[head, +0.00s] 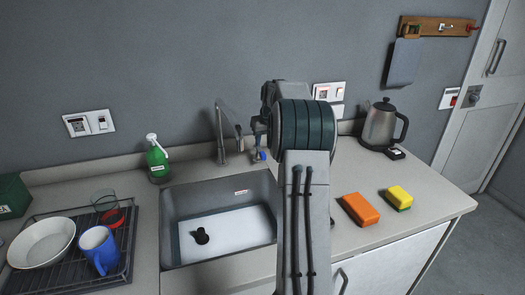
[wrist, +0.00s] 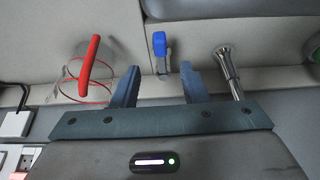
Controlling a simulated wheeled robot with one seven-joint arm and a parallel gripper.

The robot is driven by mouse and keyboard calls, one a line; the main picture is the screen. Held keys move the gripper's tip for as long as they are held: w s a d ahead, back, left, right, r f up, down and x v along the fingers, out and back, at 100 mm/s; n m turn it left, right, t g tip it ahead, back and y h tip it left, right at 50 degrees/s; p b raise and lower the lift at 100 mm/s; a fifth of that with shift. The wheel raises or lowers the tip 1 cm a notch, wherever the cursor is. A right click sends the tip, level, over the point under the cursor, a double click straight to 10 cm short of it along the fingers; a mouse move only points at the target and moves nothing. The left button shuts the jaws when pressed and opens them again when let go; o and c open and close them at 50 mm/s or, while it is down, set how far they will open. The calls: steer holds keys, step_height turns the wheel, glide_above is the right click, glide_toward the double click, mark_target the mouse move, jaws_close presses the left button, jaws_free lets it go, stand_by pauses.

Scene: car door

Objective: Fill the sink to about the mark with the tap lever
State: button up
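The grey sink (head: 172,210) is set in the counter, with a black plug (head: 201,236) standing on its pale floor; I cannot tell whether it holds water. A small label with red print (head: 241,192) is on its back wall. The metal tap (head: 221,135) rises behind the sink; its spout also shows in the wrist view (wrist: 229,72). The blue-tipped tap lever (head: 262,155) is right of the tap. In the wrist view the lever (wrist: 159,45) lies just beyond the fingertips, between them. My gripper (wrist: 159,72) is open and empty; the arm largely hides it in the head view.
A green spray bottle (head: 157,160) stands left of the tap. A red curved handle (wrist: 89,65) is close beside one finger. A kettle (head: 380,125), an orange sponge (head: 360,209) and a yellow sponge (head: 398,197) are right. A dish rack (head: 68,278) is left.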

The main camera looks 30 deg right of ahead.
mark_target(262, 153)
steer(key=p+x, duration=0.1)
steer(key=x, duration=0.6)
steer(key=shift+w+f, duration=0.15)
steer(key=shift+f, duration=0.1)
jaws_close()
steer(key=shift+a, duration=0.1)
